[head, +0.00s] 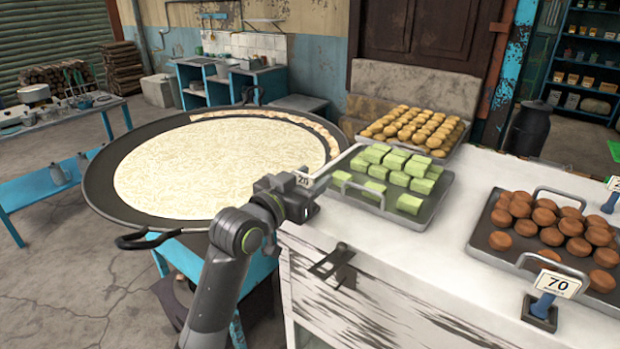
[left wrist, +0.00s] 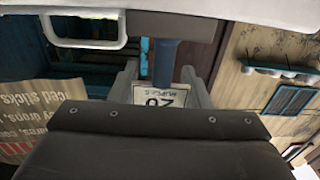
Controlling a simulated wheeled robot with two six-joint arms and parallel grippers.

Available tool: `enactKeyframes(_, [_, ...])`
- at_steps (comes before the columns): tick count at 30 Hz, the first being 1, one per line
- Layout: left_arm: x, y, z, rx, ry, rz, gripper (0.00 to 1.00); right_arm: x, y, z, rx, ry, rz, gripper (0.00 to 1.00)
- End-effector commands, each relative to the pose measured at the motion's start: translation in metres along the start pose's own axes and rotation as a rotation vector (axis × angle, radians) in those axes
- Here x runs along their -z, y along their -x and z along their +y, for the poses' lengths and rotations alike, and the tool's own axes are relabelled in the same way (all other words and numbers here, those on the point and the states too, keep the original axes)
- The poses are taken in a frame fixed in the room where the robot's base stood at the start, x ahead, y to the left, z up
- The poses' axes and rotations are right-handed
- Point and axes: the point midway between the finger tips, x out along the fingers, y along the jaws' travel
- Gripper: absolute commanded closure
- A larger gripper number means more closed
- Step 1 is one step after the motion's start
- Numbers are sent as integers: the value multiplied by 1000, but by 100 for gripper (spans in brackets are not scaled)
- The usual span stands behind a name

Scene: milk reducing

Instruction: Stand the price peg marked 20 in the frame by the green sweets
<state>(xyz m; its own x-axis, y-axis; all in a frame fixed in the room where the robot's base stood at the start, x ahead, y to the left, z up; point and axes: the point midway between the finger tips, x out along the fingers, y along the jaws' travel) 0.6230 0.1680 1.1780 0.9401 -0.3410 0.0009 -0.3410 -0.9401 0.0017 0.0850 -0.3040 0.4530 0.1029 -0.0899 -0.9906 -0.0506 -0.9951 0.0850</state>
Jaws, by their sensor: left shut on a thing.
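The price peg marked 20 (head: 303,180) has a white card and is held in my left gripper (head: 302,200) near the counter's left edge, beside the green sweets. In the left wrist view, the peg's blue stem (left wrist: 165,62) runs between the two grey fingers, and its card (left wrist: 160,96) reads upside down. The green sweets (head: 400,178) lie on a metal tray (head: 432,208) right of the gripper. A dark frame (head: 333,262) sits at the counter's front edge, below and right of the gripper, with no peg in it. My right gripper is out of view.
A brown-sweets tray (head: 483,240) and a peg marked 70 (head: 557,284) in a dark base stand to the right. A wide pan (head: 100,190) of milk is left of the counter (head: 440,270).

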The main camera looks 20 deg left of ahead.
Motion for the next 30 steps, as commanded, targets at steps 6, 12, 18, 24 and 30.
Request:
enactKeyframes(6, [0, 0, 0, 0, 1, 0, 79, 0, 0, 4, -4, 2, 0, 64])
enactKeyframes(12, [-2, 0, 0, 0, 1, -1, 79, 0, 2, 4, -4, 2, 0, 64])
enactKeyframes(18, [-3, 0, 0, 0, 1, 0, 79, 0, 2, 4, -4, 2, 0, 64])
enactKeyframes(24, [-3, 0, 0, 0, 1, 0, 40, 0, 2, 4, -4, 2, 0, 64])
enactKeyframes(30, [-3, 0, 0, 0, 0, 0, 31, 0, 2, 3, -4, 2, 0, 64])
